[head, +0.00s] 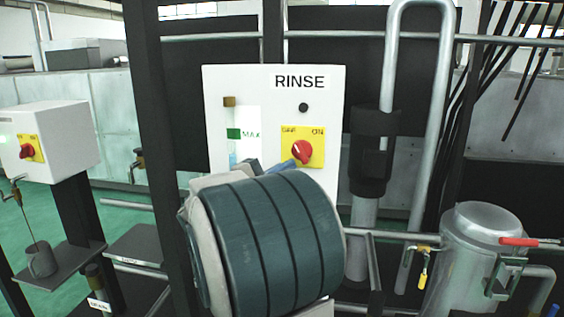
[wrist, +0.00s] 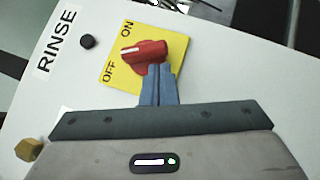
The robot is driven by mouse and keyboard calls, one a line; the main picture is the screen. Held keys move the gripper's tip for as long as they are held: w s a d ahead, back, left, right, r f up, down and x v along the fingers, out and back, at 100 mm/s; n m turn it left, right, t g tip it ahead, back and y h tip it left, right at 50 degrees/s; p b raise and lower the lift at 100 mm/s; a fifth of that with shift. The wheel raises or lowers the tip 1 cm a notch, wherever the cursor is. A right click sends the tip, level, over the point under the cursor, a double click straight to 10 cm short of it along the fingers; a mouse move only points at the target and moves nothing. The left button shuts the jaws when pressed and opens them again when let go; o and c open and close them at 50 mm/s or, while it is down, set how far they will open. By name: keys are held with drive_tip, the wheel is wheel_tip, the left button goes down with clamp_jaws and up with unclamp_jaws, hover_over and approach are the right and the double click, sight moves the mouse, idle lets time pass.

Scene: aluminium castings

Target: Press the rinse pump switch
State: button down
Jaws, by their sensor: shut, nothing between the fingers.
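The rinse panel (head: 235,85) is a white box face labelled RINSE. On it is a red rotary switch knob (head: 302,152) on a yellow plate (head: 316,158) marked OFF and ON. In the wrist view the knob (wrist: 143,53) has a white mark on its left end, lying between the two words. My gripper (wrist: 159,70) is shut and empty, its blue fingertips at the knob's lower edge. Whether they touch it I cannot tell. In the head view my arm hides the panel's lower part, and my fingertips (head: 298,163) show just below the knob.
A black round button (head: 303,107) sits above the yellow plate. A dark post (head: 150,130) stands left of the panel, pipes (head: 445,100) and a metal tank (head: 480,240) on the right. Another switch box (head: 60,135) is far left.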

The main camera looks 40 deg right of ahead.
drive_tip(key=w+f+b+v, duration=0.1)
drive_tip(key=b+v, duration=0.1)
drive_tip(key=v, duration=1)
drive_tip(key=shift+w+d+f, duration=0.2)
drive_tip(key=shift+w+f, duration=0.2)
